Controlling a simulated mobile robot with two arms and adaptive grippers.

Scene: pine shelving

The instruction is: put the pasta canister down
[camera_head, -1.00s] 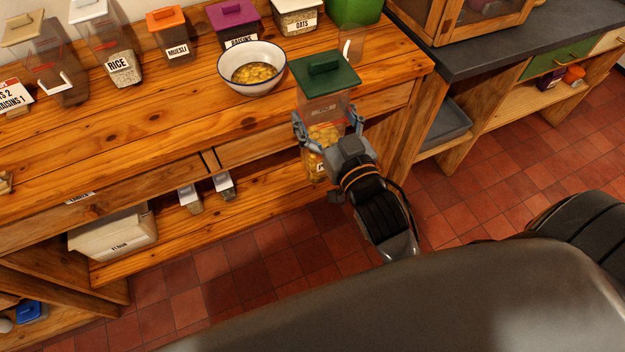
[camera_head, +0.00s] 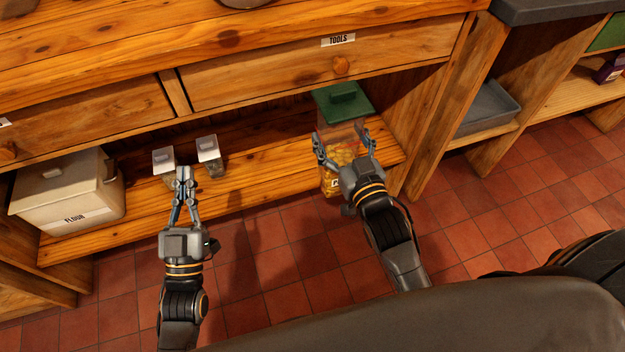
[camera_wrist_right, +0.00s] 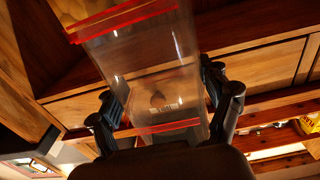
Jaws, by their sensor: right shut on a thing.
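The pasta canister is a clear box with yellow pasta (camera_head: 338,178) in its lower part and a green lid (camera_head: 343,101). My right gripper (camera_head: 345,143) is shut around its sides. The canister is upright at the front of the lower shelf (camera_head: 270,178), below the tools drawer. Its base overlaps the shelf's front edge in the picture; I cannot tell whether it touches the board. The right wrist view shows the clear canister wall (camera_wrist_right: 165,85) between the fingers. My left gripper (camera_head: 183,175) is empty, its fingers together, in front of two small grey-lidded containers.
The two small containers (camera_head: 209,150) stand mid-shelf, and a flour bin (camera_head: 68,190) stands at the left. Bare board lies between the small containers and the canister. The tools drawer (camera_head: 330,62) is shut above. A side panel (camera_head: 415,125) bounds the right.

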